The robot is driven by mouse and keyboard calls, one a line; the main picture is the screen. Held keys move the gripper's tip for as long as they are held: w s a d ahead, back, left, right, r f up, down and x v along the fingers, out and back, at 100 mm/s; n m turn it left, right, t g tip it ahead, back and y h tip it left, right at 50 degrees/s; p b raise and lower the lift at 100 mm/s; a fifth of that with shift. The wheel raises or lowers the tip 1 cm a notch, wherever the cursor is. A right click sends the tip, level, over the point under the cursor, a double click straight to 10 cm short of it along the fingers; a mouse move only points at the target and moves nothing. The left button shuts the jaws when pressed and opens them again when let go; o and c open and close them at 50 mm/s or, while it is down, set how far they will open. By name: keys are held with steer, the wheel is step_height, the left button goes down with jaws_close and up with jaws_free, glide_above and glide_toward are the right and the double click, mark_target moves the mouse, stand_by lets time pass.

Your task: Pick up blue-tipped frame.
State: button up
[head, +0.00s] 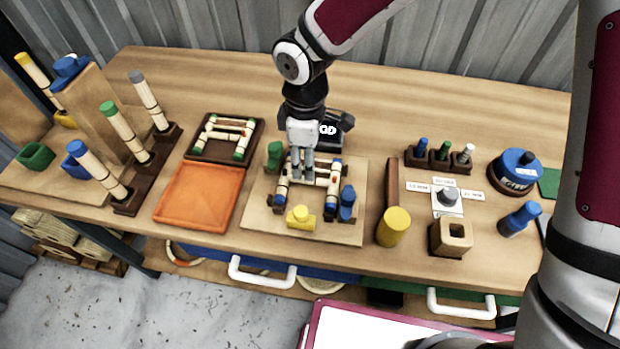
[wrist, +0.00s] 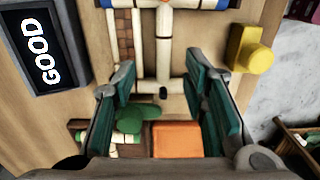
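The blue-tipped frame (head: 326,181), made of cream rods with blue bands, lies on a square wooden board (head: 262,225) in the head view. Part of it is hidden behind my gripper (head: 302,177). In the wrist view, the frame's rods (wrist: 163,45) form a cross-piece and a long bar, with blue and red bands at the top edge. My gripper (wrist: 160,78) is open, its teal-padded fingers on either side of the near part of the frame. I cannot tell whether the fingers touch it.
Green (head: 274,154), blue (head: 347,203) and yellow (head: 300,217) blocks surround the frame. An orange tray (head: 199,195) and a green-tipped frame (head: 240,141) in a dark tray stand left. The "GOOD" box (wrist: 45,45) is close behind.

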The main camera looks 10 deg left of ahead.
steer(key=f, duration=0.4)
steer(key=shift+s+d+p, duration=0.2)
steer(key=shift+s+p, duration=0.1)
steer(key=shift+w+f, duration=0.1)
steer(key=shift+f, duration=0.55)
jaws_close()
